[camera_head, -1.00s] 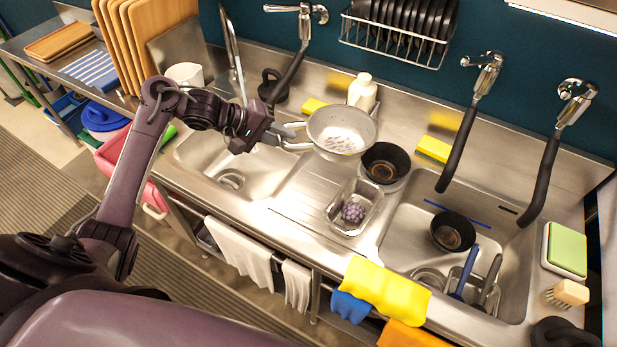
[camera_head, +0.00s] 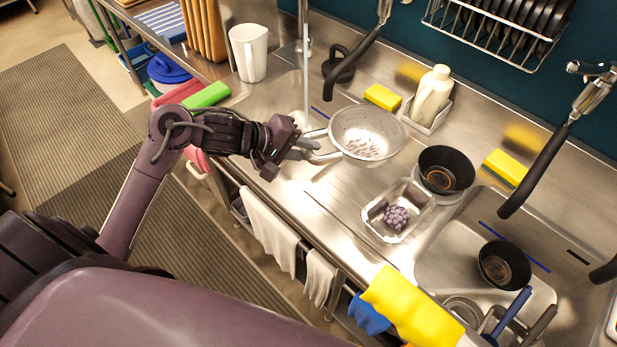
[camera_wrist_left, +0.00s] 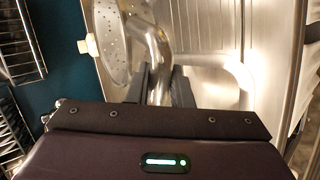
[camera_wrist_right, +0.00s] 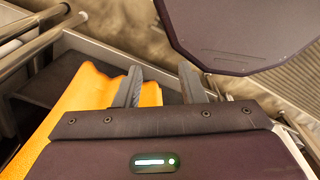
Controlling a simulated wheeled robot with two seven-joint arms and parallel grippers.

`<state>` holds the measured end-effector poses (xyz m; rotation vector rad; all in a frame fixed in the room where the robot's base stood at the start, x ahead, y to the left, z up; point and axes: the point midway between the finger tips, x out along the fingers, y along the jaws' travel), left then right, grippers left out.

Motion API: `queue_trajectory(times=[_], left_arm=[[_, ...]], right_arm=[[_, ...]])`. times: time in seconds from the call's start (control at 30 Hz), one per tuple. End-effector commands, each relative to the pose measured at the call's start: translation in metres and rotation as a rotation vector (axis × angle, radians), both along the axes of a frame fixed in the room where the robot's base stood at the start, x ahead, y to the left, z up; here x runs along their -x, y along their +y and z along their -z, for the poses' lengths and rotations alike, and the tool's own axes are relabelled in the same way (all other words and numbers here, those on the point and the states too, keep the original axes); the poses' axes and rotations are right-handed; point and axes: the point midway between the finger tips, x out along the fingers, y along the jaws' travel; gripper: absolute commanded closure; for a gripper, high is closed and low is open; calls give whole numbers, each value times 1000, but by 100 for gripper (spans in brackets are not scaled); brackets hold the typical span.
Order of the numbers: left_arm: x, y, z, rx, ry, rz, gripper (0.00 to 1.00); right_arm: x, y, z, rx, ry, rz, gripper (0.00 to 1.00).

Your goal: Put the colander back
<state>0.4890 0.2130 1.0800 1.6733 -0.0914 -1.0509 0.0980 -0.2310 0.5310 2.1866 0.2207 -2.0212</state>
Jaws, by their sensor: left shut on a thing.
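The grey metal colander (camera_head: 367,133) hangs level above the drainboard in the head view, near the left sink basin. My left gripper (camera_head: 313,148) is shut on its looped handle, at the colander's left side. In the left wrist view the handle (camera_wrist_left: 158,45) runs between the two fingers, and the perforated bowl (camera_wrist_left: 114,45) is at the upper left. My right gripper (camera_wrist_right: 162,88) shows only in the right wrist view, with its fingers apart and nothing between them.
A glass dish (camera_head: 394,213) with purple beans or berries and a black bowl (camera_head: 446,170) stand right of the colander. A soap bottle (camera_head: 432,95) and yellow sponge (camera_head: 382,97) are behind it. A white pitcher (camera_head: 248,53) stands back left. An orange cloth (camera_wrist_right: 85,105) is near my right gripper.

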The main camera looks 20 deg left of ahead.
Motion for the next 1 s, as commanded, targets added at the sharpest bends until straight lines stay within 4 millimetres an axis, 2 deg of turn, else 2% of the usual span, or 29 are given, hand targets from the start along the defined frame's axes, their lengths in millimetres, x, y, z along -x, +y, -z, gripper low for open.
queue_trajectory(times=[0.03,0.13,0.37,0.6,0.7,1.0], left_arm=[[1,-1,16,5,6,-2,100],[0,0,37,4,4,-3,100],[-1,0,60,1,-1,0,100],[0,0,94,2,0,-1,100],[0,0,101,1,-2,1,100],[-1,0,102,0,-2,0,100]], right_arm=[[-1,0,2,0,-2,0,64],[-4,0,3,0,-6,0,64],[-12,1,3,-1,-16,-1,64],[-12,1,5,-1,-16,-1,64],[-12,1,5,-1,-16,-1,64],[-11,1,5,-1,-16,-1,64]])
